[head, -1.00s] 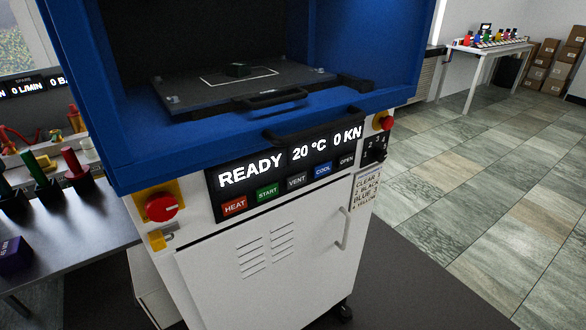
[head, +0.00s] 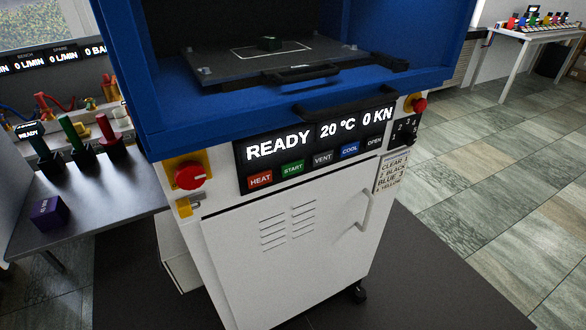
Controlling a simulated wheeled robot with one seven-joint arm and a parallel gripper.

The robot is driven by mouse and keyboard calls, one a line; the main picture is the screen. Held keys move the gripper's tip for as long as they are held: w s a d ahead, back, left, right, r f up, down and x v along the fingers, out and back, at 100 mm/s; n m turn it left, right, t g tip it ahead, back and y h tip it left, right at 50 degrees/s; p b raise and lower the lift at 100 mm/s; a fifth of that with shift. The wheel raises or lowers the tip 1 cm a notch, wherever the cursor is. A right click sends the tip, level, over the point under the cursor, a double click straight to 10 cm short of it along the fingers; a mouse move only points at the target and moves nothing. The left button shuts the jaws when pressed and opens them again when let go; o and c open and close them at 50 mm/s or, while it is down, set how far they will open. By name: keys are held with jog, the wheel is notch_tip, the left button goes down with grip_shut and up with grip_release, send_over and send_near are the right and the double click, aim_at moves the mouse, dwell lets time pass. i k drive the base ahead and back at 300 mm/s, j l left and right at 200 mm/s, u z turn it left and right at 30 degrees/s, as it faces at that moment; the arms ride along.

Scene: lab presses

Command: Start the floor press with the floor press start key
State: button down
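The floor press (head: 300,250) stands in the middle of the head view, with a white lower cabinet and a blue upper frame. Its display (head: 280,151) reads READY, 20 °C and 0 KN. Under the display is a row of keys. The green START key (head: 292,168) sits between the red HEAT key (head: 260,180) and the dark VENT key (head: 323,158). The blue COOL key (head: 349,150) and the OPEN key (head: 374,142) follow to the right. My gripper is not in view.
A red knob on yellow (head: 189,177) is left of the display; a red button (head: 420,104) is at the right. A side table (head: 110,195) with a purple block (head: 48,211) and colored handles stands left. Tiled floor (head: 480,200) at the right is clear.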

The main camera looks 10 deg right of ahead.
aim_at(288, 168)
jog(key=i+j+u, duration=0.1)
jog(key=j+u, duration=0.15)
jog(key=u, duration=0.25)
jog(key=i+j+u, duration=0.2)
jog(key=u, duration=0.25)
